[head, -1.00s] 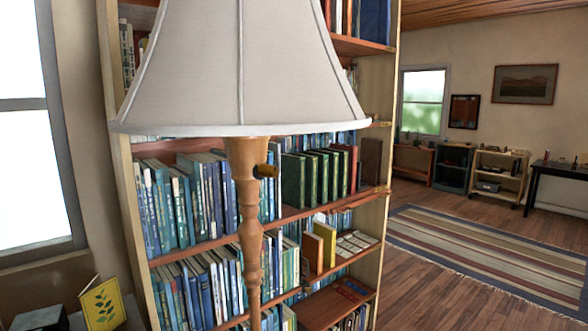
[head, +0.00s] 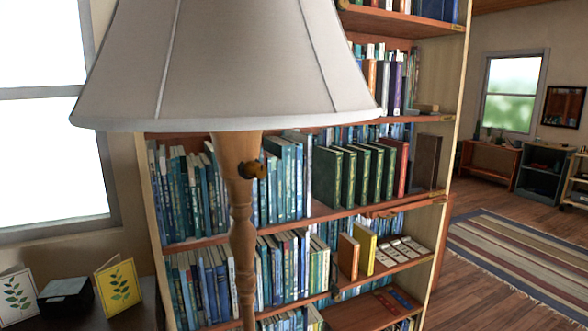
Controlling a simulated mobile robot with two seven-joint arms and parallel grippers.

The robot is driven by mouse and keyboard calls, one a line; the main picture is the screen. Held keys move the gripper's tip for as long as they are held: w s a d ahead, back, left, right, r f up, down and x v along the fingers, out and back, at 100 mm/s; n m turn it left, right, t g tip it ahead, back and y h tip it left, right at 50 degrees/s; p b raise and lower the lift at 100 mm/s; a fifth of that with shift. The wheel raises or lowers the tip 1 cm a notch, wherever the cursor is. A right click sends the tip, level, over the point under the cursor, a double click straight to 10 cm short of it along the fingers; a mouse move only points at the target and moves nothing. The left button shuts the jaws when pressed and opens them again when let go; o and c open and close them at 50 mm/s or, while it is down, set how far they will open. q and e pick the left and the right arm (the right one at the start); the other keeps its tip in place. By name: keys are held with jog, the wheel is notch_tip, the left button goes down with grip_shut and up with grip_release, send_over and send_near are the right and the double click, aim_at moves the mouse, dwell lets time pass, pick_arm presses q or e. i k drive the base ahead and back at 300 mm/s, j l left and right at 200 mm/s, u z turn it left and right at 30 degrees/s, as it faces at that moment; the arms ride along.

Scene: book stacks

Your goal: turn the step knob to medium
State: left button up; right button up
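A floor lamp with a pale grey shade (head: 225,60) and a turned wooden post (head: 242,235) stands close in front of me in the head view. The shade looks unlit. Neither of my grippers is in view, and nothing touches the knob.
A tall bookcase (head: 448,150) full of books stands right behind the lamp. At the lower left, a dark box (head: 66,297) and a yellow leaf card (head: 119,288) stand below a window (head: 50,110). Open floor with a striped rug (head: 520,255) lies at the right.

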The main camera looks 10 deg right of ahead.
aim_at(252, 168)
jog(key=i+l, duration=0.1)
jog(key=l, duration=1.05)
jog(key=i+l, duration=0.15)
jog(key=l, duration=0.45)
